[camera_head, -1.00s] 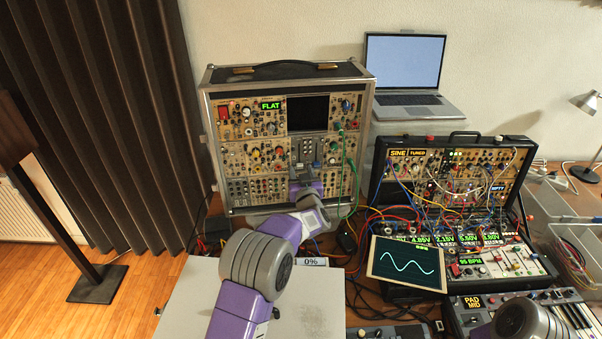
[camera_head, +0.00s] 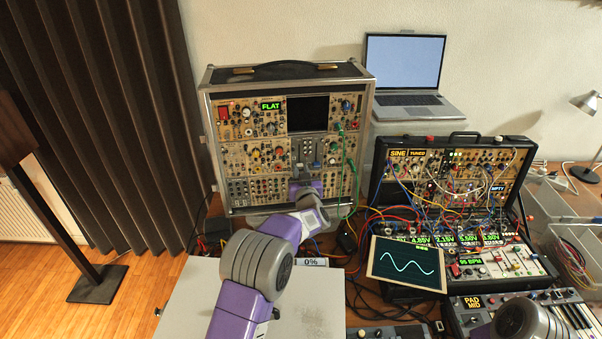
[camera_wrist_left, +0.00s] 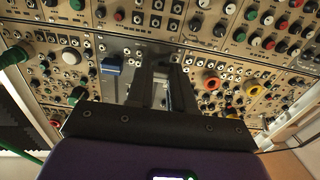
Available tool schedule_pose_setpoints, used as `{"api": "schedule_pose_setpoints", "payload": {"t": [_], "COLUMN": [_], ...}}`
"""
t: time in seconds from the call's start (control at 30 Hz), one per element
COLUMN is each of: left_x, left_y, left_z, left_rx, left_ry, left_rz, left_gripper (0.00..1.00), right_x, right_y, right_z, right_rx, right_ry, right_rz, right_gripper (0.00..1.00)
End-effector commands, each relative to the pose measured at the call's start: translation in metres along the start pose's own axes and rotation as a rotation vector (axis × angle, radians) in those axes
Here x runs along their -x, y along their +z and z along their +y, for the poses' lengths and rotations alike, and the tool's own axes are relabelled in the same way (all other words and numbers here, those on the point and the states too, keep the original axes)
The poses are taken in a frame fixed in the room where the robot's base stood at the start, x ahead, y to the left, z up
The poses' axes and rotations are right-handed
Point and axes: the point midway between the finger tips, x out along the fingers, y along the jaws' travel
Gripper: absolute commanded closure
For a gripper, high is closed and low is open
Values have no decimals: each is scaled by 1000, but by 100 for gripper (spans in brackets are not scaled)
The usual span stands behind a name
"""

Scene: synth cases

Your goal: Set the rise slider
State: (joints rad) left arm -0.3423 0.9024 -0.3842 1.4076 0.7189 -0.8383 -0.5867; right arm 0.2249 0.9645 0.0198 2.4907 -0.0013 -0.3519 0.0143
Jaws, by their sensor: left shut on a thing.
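The tall modular synth case (camera_head: 352,120) stands upright at the back, left of centre, with a green FLAT display on its panel. My left gripper (camera_head: 306,168) is at the grey slider module in the middle of that panel. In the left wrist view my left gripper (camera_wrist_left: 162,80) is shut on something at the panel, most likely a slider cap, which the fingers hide. A blue slider cap (camera_wrist_left: 111,64) shows just left of the fingers. Which slider is the rise one cannot be read. My right gripper is not in view.
A second open synth case (camera_head: 440,140) with patch cables stands at the right. A tablet (camera_head: 407,287) with a sine wave leans before it. A laptop (camera_head: 405,62) sits behind. Green cables (camera_head: 343,170) hang close to the right of my gripper. A small label reads 0% (camera_head: 311,262).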

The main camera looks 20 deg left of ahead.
Motion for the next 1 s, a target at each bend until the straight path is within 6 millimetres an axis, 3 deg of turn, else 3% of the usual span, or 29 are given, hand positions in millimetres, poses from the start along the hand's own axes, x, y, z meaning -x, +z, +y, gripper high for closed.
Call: {"api": "schedule_pose_setpoints", "payload": {"t": [0.3,0.57,0.6,0.77,1.0], "left_x": [0,0,0,0,0], "left_y": [-34,-32,-32,-32,-32], "left_z": [0,0,0,0,0], "left_rx": [0,0,0,0,0], "left_ry": [0,0,0,0,0], "left_rz": [2,1,1,1,0], "left_gripper": [100,100,75,51,51], "right_x": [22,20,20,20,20], "right_y": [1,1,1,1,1], "right_z": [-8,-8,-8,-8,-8], "right_rx": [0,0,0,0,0], "right_ry": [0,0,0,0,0], "right_rz": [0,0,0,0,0], "right_gripper": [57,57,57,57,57]}}
